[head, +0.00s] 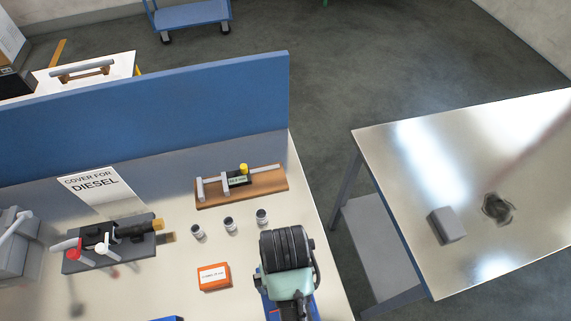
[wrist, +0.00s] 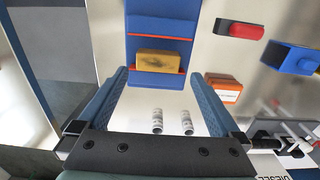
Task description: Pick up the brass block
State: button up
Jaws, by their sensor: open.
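The brass block (wrist: 158,61) is a yellow-brown, worn-looking rectangular piece. In the wrist view it lies on a blue holder (wrist: 161,22) that has thin red strips across it, one strip just below the block. My gripper (wrist: 160,76) is open and empty, with its two blue fingers spread to the left and right. The block appears between and slightly beyond the fingertips, with a gap on each side. The distance along the gripper's reach is hard to judge. In the head view I cannot make out the block; my dark, pale-green arm end stands at the lower middle of the bench.
An orange box (head: 214,277) and several small vials (head: 229,224) stand near my arm. A wooden-based gauge (head: 240,186) and a vise-like fixture (head: 108,243) are further back. A blue panel (head: 150,105) borders the bench. In the wrist view, a red-and-black item (wrist: 240,30) and blue bin (wrist: 290,57) lie right.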

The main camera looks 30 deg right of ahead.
jog(key=shift+d+f+p, duration=0.15)
jog(key=shift+f+p, duration=0.6)
jog(key=shift+f, duration=2.75)
jog(key=c, duration=1.5)
